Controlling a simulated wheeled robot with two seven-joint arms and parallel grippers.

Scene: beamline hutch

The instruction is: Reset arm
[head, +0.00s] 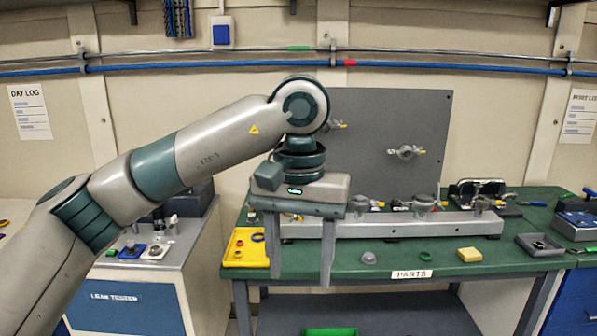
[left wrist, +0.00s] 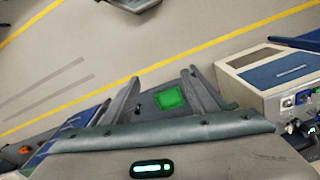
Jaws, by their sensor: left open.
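My left arm comes in from the left in the head view, bent at a raised joint. My left gripper (head: 300,280) points down at the front edge of the green-topped bench (head: 400,262), with its two fingers well apart and nothing between them. It also shows open and empty in the left wrist view (left wrist: 162,78). A green tray (left wrist: 170,98) shows low between the fingers there. My right gripper is in neither view.
A yellow tray (head: 235,258) with small rings is left of the gripper. A grey rail (head: 390,229) with clamps stands behind it, before an upright grey panel (head: 385,120). A yellow block (head: 469,254) and dark tray (head: 540,245) lie right. The leak tester cabinet (head: 130,300) is left.

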